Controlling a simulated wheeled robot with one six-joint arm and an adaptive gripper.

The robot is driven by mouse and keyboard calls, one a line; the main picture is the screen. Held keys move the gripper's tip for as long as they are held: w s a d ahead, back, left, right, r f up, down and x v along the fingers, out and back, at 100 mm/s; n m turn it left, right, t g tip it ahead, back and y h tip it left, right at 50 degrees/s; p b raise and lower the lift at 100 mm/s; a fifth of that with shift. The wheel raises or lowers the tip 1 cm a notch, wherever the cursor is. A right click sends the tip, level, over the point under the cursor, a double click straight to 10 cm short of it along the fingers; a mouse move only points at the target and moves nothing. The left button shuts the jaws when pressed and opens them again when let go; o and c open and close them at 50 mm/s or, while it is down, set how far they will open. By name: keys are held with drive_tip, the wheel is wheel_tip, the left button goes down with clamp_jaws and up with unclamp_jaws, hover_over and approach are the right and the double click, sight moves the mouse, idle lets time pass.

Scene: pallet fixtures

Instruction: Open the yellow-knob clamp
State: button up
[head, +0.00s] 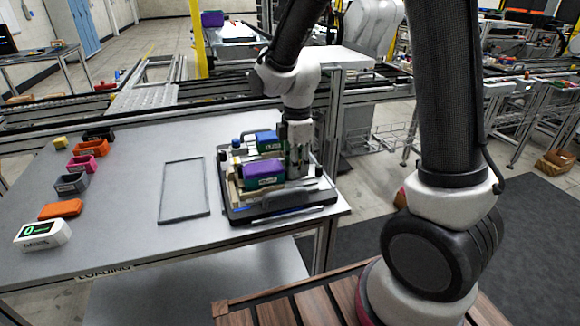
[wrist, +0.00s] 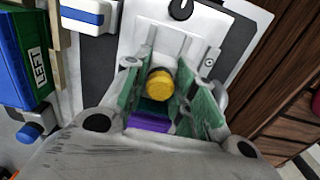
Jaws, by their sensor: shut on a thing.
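The yellow knob (wrist: 160,84) of the clamp shows in the wrist view between the green-padded fingers of my gripper (wrist: 165,98). The fingers are closed around it, one on each side. In the head view my gripper (head: 297,165) points down at the right side of the pallet fixture (head: 240,213), and the yellow knob is hidden there. The rest of the clamp is mostly covered by the fingers, so its exact position is unclear. A purple part (wrist: 150,123) lies just below the knob in the wrist view.
A purple block (head: 262,171) sits on the fixture. An empty outlined area (head: 162,198) and several small bins (head: 73,183) lie left on the table.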

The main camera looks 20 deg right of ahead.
drive_tip(key=shift+d, duration=1)
drive_tip(key=o, duration=0.8)
wheel_tip(320, 180, up, 8)
idle(0.8)
